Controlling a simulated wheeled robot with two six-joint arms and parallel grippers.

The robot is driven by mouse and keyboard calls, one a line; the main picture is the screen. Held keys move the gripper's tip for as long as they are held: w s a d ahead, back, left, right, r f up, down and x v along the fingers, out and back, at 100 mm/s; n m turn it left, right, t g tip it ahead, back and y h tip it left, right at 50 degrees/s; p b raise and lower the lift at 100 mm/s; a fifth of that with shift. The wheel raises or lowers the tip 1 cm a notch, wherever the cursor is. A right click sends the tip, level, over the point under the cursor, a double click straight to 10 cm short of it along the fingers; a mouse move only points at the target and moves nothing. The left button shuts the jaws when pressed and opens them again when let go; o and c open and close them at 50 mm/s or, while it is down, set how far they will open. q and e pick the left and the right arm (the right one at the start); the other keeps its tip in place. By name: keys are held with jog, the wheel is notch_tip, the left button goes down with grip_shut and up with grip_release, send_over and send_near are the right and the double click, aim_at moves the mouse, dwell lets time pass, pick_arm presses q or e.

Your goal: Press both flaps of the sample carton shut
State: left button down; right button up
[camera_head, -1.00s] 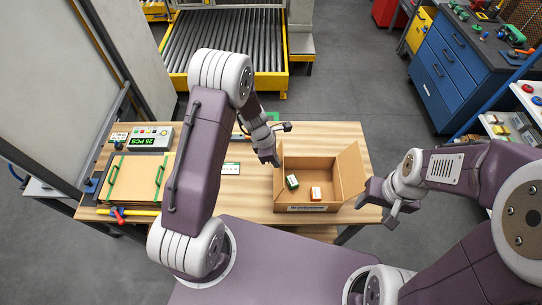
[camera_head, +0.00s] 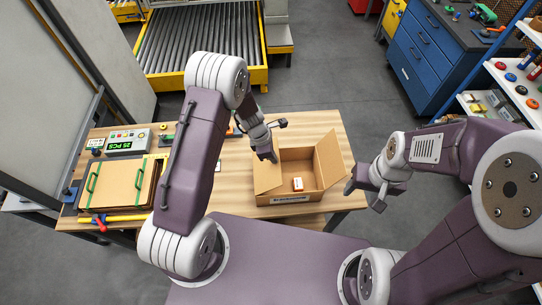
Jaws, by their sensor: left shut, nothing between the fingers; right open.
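The open brown sample carton (camera_head: 290,199) stands on the wooden table, with its label on the front. Its left flap (camera_head: 266,178) leans inward over the left part of the opening. Its right flap (camera_head: 329,160) stands up and tilts outward. A small white and orange box (camera_head: 298,184) lies inside; the left part of the interior is hidden. My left gripper (camera_head: 272,157) is shut and empty at the upper edge of the left flap; I cannot tell if it touches. My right gripper (camera_head: 364,197) is open and empty, to the right of the carton beside the table edge.
A roller conveyor (camera_head: 185,45) and a blue cabinet (camera_head: 425,60) stand beyond the table.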

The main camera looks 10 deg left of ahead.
pick_arm(q)
jog(key=shift+a, duration=0.1)
dwell(0.3)
jog(key=shift+r, duration=0.1)
jog(key=shift+r+p, duration=0.45)
jog(key=shift+p, duration=0.05)
jog(key=shift+r+p, duration=0.3)
